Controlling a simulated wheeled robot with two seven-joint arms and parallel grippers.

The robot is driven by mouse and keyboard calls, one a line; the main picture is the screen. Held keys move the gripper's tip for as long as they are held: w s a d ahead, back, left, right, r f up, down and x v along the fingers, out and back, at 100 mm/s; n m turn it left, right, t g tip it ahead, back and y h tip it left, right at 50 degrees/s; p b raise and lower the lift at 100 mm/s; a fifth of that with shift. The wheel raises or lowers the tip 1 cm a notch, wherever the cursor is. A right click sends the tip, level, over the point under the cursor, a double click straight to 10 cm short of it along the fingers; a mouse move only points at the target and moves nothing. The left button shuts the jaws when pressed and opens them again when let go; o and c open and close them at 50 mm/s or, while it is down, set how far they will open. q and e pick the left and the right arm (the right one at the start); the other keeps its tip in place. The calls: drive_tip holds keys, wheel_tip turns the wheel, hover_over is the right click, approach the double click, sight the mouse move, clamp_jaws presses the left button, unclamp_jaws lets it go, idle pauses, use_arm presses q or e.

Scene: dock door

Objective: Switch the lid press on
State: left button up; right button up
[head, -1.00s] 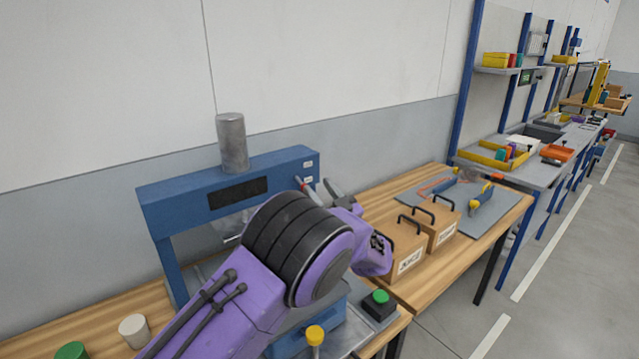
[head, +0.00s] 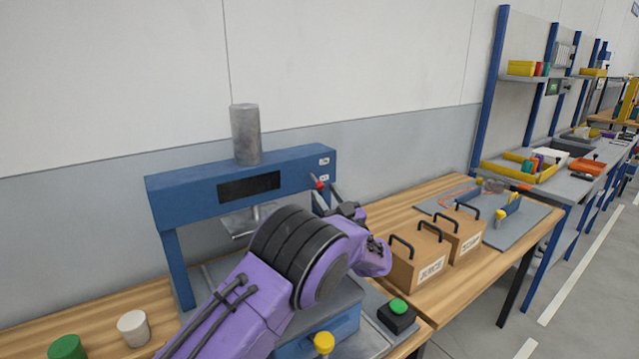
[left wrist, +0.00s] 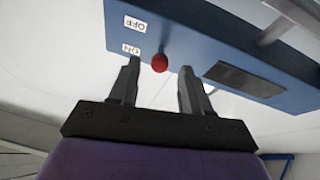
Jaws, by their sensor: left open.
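The lid press (head: 165,195) is a blue frame with a grey cylinder on top and a dark panel on its front beam. My right gripper is not in view.
A green button on a black box (head: 397,312) and a yellow knob (head: 323,343) are at the press's front. Two wooden boxes (head: 420,260) with black handles stand to the right. A white cylinder (head: 133,328) and a green one (head: 67,348) stand at the left.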

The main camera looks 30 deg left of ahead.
sight(322, 187)
use_arm(q)
drive_tip(key=x, duration=0.4)
drive_tip(key=shift+w+a+p, duration=0.1)
drive_tip(key=shift+a+p, duration=0.05)
drive_tip(key=shift+p, duration=0.25)
clamp_jaws()
drive_tip(key=shift+r+h+p, duration=0.3)
drive_tip(key=shift+r+p, duration=0.05)
drive_tip(key=shift+p, duration=0.25)
wheel_tip(322, 187, up, 3)
drive_tip(key=g+h+p, duration=0.1)
drive_tip(key=h+p, duration=0.2)
drive_tip(key=p, duration=0.3)
drive_tip(key=g+h+p, duration=0.2)
drive_tip(key=h+p, duration=0.1)
drive_tip(key=p, duration=0.4)
drive_tip(key=shift+r+h, duration=0.25)
drive_tip(key=shift+h, duration=0.05)
drive_tip(key=shift+n+g+h+p, duration=0.3)
drive_tip(key=shift+g+h+p, duration=0.1)
drive_tip(key=shift+p, duration=0.45)
drive_tip(key=shift+f, duration=0.1)
unclamp_jaws()
